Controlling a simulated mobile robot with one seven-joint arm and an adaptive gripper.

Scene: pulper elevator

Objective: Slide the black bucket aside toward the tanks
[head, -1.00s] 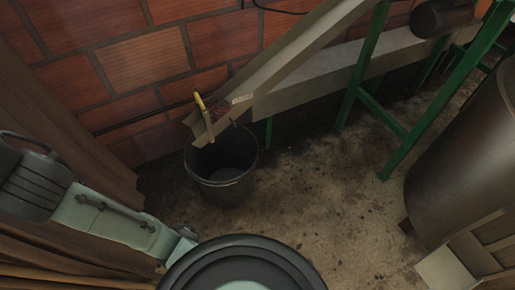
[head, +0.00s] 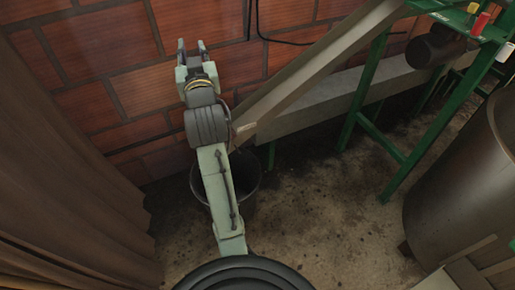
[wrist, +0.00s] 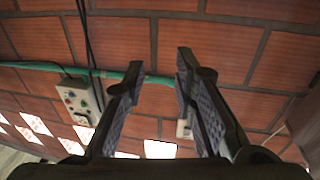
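The black bucket (head: 246,176) stands on the floor by the brick wall, under the low end of the sloping chute. My arm crosses in front of it and hides much of its left and middle. My gripper (head: 191,45) is raised above the bucket and points up along the wall. In the wrist view the two fingers of my gripper (wrist: 158,70) are apart with nothing between them. A tank (head: 465,180) stands at the right edge of the head view.
The sloping chute (head: 310,65) comes down over the bucket from the upper right. A green metal frame (head: 395,150) stands right of it. Brown boards or curtain (head: 70,170) line the left. Floor (head: 320,220) between bucket and tank is clear. A control box (wrist: 82,101) hangs on the wall.

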